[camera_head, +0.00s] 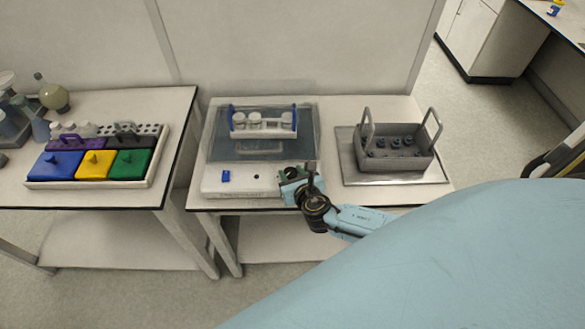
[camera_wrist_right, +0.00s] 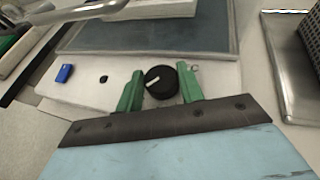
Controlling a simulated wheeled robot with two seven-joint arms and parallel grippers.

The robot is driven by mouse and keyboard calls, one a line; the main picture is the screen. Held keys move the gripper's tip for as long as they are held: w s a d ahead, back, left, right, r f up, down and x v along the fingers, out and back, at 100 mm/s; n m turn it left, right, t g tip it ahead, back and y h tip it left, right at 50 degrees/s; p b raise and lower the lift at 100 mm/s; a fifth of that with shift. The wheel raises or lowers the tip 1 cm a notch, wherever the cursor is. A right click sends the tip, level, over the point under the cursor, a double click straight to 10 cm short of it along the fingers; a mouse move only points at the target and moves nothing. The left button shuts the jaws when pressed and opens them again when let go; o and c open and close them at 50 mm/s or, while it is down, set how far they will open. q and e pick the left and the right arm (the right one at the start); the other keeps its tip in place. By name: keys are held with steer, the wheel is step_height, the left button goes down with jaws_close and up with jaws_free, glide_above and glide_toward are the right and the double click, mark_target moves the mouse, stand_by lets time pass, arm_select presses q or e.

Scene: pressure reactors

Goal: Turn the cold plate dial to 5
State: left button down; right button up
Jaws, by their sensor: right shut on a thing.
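The cold plate (camera_head: 215,188) is a white box with a dark top on the middle table. Its dial (camera_wrist_right: 161,82) is a round black knob on the front panel, with a white pointer mark towards the left in the right wrist view. My right gripper (camera_wrist_right: 161,88) has one green finger on each side of the dial and is shut on it. In the head view the right gripper (camera_head: 292,186) is at the right end of the front panel and hides the dial. Scale numbers cannot be read. My left gripper is not in view.
A blue switch (camera_head: 226,176) and a small dark button (camera_head: 256,177) are on the same panel. A rack of white-capped vials (camera_head: 264,121) stands on the plate. A grey basket (camera_head: 398,148) stands on a metal tray to the right. A coloured block tray (camera_head: 40,183) is on the left table.

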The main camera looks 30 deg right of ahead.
stand_by(0.3)
steer(key=o, duration=0.7)
steer(key=p+v, duration=0.1)
steer(key=v, duration=1.2)
steer(key=shift+s+a+r+p, duration=0.1)
steer(key=shift+s+a+p, duration=0.1)
steer(key=shift+p, duration=0.2)
steer(key=shift+w, duration=0.1)
